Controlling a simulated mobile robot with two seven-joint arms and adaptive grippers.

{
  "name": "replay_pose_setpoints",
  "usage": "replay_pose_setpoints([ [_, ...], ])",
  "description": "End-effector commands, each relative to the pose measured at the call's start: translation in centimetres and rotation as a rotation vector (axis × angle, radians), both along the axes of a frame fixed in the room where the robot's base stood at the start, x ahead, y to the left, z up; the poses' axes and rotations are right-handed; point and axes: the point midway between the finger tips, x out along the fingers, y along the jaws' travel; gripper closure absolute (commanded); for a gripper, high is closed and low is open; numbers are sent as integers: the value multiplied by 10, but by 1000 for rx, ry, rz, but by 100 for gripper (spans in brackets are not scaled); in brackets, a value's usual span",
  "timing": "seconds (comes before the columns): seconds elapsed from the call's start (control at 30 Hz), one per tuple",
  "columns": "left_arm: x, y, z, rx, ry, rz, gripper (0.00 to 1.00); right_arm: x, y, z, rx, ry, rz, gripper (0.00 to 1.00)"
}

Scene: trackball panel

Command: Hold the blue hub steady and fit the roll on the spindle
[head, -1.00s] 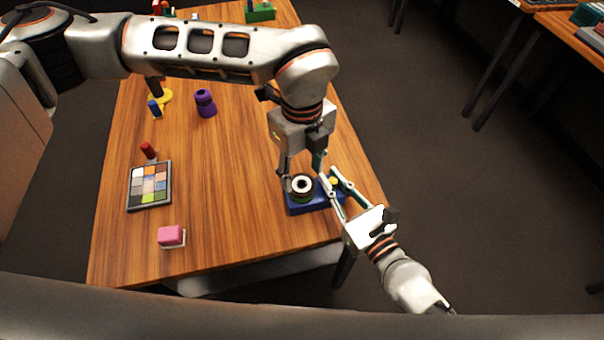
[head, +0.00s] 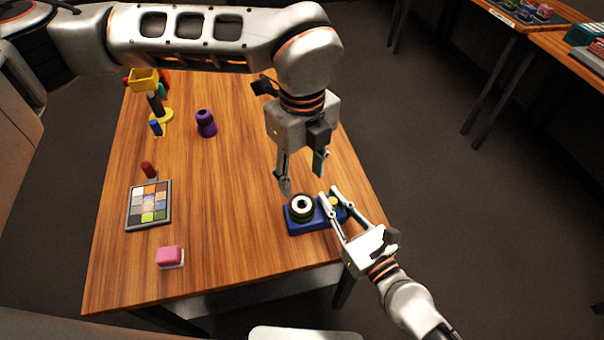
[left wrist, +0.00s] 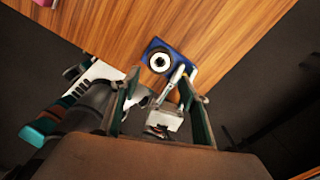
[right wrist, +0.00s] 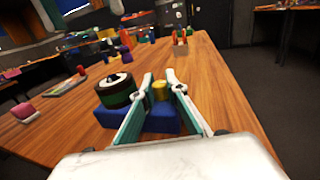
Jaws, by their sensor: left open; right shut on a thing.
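The blue hub (head: 300,229) lies near the table's front right corner; it also shows in the right wrist view (right wrist: 150,120). The roll (head: 301,207), dark with a white ring on top, sits upright on the hub's left part. The right wrist view shows a green band low on the roll (right wrist: 118,91). The spindle is mostly hidden by the roll. A yellow knob (right wrist: 160,90) stands on the hub's right part. My right gripper (head: 329,194) is shut on the hub there, its fingers either side of the knob. My left gripper (head: 302,183) is open and empty, above the roll and apart from it.
A pink block (head: 169,256), a colour-tile panel (head: 148,206), a red peg (head: 148,169) and a purple knobbed piece (head: 206,123) stand to the left. A yellow-based piece (head: 158,113) is farther back. The middle of the table is clear.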

Motion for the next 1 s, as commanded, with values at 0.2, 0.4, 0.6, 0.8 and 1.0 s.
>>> replay_pose_setpoints([
  [0.2, 0, 0, 0, 0, 0, 0, 55, 0, 0, 0, 0, 0, 0, 100],
  [0.4, 0, 0, 2, -1, -1, 0, 55, 0, 0, 0, 0, 0, 0, 100],
  [0.6, 0, 0, 17, -2, -1, 0, 55, 0, 0, 0, 0, 0, 0, 100],
  [0.8, 0, 0, 31, -1, -1, 1, 55, 0, 0, 0, 0, 0, 0, 100],
  [1.0, 1, 0, 45, 0, -1, 0, 55, 0, 0, 0, 0, 0, 0, 100],
])
